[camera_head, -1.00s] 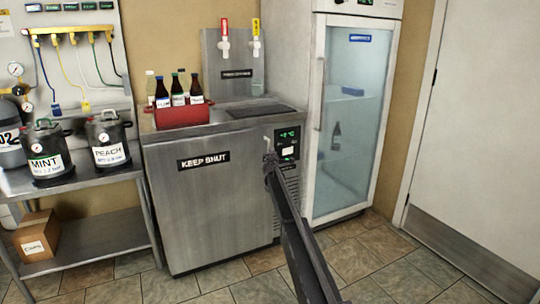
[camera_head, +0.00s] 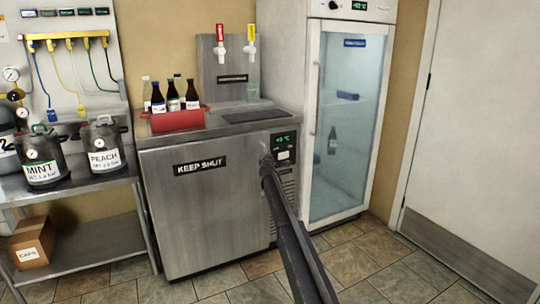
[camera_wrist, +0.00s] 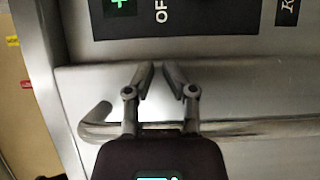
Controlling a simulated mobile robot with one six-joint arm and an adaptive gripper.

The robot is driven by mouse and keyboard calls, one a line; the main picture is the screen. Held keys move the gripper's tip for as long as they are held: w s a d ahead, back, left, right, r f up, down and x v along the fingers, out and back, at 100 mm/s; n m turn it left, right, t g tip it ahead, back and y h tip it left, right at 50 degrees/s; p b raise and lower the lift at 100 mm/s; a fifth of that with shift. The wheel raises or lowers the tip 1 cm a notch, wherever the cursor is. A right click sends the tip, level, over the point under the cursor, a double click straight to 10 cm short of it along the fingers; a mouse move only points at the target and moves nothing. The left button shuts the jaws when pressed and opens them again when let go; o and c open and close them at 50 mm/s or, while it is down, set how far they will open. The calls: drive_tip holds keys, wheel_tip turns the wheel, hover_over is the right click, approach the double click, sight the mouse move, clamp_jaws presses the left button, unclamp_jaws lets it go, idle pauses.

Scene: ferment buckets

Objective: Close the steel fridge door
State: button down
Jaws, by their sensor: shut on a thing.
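The steel fridge (camera_head: 285,118) stands in the middle of the head view, under the tap tower. Its steel door (camera_head: 205,220) bears a black "KEEP SHUT" label and looks flush or nearly flush with the body; I cannot tell if a thin gap remains. My gripper (camera_head: 266,160) is at the door's upper right edge, beside the display panel. In the wrist view a bar handle (camera_wrist: 250,127) runs across behind the fingers. My gripper (camera_wrist: 159,72) is closed on it there, fingertips close together. The exact contact is partly hidden by the gripper body.
A red bottle carrier (camera_head: 178,119) sits on the fridge top. A tall glass-door fridge (camera_head: 309,130) stands close on the right. A shelf with two kegs (camera_head: 103,150) stands at the left. The tiled floor (camera_head: 215,285) in front is clear.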

drive_tip(key=s+d, duration=0.6)
drive_tip(key=s, duration=0.6)
drive_tip(key=shift+s+d, duration=0.15)
drive_tip(key=shift+s, duration=0.15)
drive_tip(key=shift+r, duration=0.1)
drive_tip(key=s+d+f+m+g+h, duration=0.25)
drive_tip(key=s+d+m, duration=0.2)
drive_tip(key=s, duration=0.45)
drive_tip(key=s+d+f+m+g+h, duration=0.2)
drive_tip(key=s+d+f+m+g, duration=0.15)
drive_tip(key=s+d, duration=0.4)
drive_tip(key=s+d+f+m+g+h, duration=0.25)
drive_tip(key=s+d+f+m, duration=0.2)
drive_tip(key=s, duration=0.65)
drive_tip(key=s+a+f+m+g+y, duration=0.2)
drive_tip(key=s+f+g+y, duration=0.1)
drive_tip(key=s, duration=0.8)
drive_tip(key=s+a+f+m+g+y, duration=0.1)
drive_tip(key=s+a+f+g+y, duration=0.15)
drive_tip(key=s, duration=0.85)
drive_tip(key=s+a+f+m+g+y, duration=0.2)
drive_tip(key=s+f+g+y, duration=0.15)
drive_tip(key=s, duration=0.65)
wheel_tip(320, 180, up, 39)
drive_tip(key=h+p, duration=0.1)
drive_tip(key=p, duration=3.7)
drive_tip(key=shift+p, duration=0.3)
